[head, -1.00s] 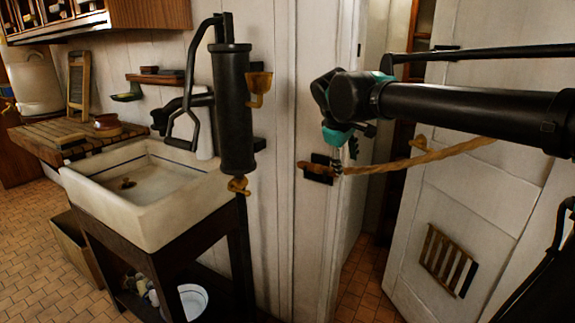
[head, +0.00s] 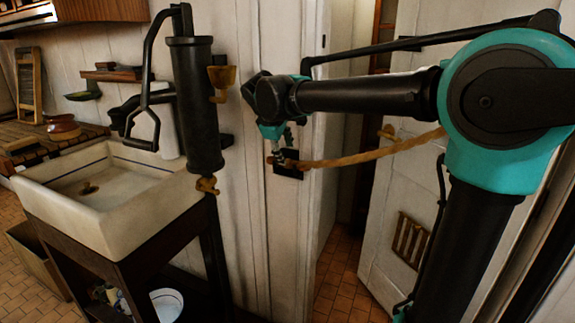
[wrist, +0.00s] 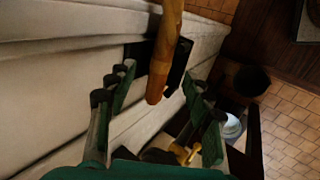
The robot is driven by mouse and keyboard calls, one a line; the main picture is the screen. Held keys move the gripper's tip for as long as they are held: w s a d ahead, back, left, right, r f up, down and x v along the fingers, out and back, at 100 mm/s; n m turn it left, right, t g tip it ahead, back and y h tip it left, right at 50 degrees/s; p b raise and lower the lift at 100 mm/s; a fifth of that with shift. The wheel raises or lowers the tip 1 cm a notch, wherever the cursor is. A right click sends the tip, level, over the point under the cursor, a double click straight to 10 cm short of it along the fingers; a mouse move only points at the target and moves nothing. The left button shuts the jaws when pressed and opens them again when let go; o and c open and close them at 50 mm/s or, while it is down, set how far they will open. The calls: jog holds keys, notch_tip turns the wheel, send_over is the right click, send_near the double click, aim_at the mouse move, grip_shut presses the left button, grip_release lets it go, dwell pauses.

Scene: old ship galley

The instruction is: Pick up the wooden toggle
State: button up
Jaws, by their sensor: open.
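The wooden toggle (wrist: 163,60) is a smooth, rounded brown piece at the top middle of the wrist view. Its lower end lies between the two fingers of my gripper (wrist: 157,84), with a gap on each side. My gripper is open and holds nothing. In the head view the gripper (head: 281,143) is at the door post, right at the toggle (head: 274,160) in front of a black plate (head: 288,171). A rope (head: 370,155) runs from there to the right, towards the white door. The gripper partly hides the toggle in the head view.
A black hand pump (head: 193,105) with brass fittings stands left of the post, beside a pale sink (head: 120,225) on a dark stand. The white door (head: 420,190) stands ajar at the right. Tiled floor shows below.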

aim_at(289, 162)
jog(key=shift+x, duration=3)
jog(key=shift+s+a, duration=0.1)
jog(key=shift+s, duration=0.05)
grip_shut()
